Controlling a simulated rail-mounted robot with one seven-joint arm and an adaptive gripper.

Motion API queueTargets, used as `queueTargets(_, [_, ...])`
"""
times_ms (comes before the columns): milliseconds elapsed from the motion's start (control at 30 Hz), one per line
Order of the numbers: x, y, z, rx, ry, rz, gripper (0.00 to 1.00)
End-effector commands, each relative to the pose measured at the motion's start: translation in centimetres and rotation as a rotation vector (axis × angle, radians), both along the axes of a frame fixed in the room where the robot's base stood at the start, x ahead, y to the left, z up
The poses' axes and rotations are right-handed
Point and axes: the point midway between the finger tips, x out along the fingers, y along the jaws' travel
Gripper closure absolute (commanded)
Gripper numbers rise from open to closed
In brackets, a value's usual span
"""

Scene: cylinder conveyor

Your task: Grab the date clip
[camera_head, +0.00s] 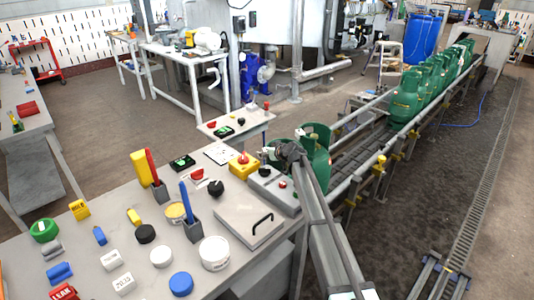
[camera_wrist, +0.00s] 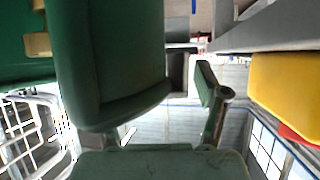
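A white block marked with what looks like "2033" (camera_head: 123,283) lies at the table's front left, with a similar white block (camera_head: 111,260) behind it. Either could be a date clip. A green cylinder (camera_head: 316,155) stands at the conveyor's near end, with a small pale piece (camera_head: 299,132) by its top. My gripper (camera_head: 289,151) is beside that cylinder, far from the white blocks. In the wrist view, a green cylinder part (camera_wrist: 110,60) hides most of one finger. The other finger stands well apart, so my gripper looks open. A beige piece (camera_wrist: 37,45) shows at upper left.
The grey table (camera_head: 95,215) holds caps, clips and pen holders. A yellow box with a red button (camera_head: 243,165) and a lidded panel (camera_head: 249,226) stand close left of my arm. The conveyor (camera_head: 365,145) runs back right, with several green cylinders (camera_head: 407,100).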

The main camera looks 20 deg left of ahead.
Motion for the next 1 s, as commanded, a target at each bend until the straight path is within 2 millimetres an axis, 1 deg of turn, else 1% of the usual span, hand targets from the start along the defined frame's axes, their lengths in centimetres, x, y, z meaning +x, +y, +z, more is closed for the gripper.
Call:
queueTargets(33, [0.0, 0.0, 0.0, 0.0, 0.0, 0.0, 0.41])
queueTargets(67, [0.0, 0.0, 0.0, 0.0, 0.0, 0.0, 0.52])
queueTargets(100, [0.0, 0.0, 0.0, 0.0, 0.0, 0.0, 0.66])
queueTargets(167, [0.0, 0.0, 0.0, 0.0, 0.0, 0.0, 0.85])
queueTargets(500, [0.0, 0.0, 0.0, 0.0, 0.0, 0.0, 0.86])
queueTargets(667, [0.0, 0.0, 0.4, 0.0, 0.0, 0.0, 0.86])
queueTargets(833, [0.0, 0.0, 1.7, 0.002, -0.001, 0.0, 0.86])
queueTargets(967, [0.0, 0.0, 3.5, 0.002, -0.001, 0.0, 0.86])
queueTargets(1000, [0.0, 0.0, 4.3, 0.001, -0.002, 0.0, 0.86])
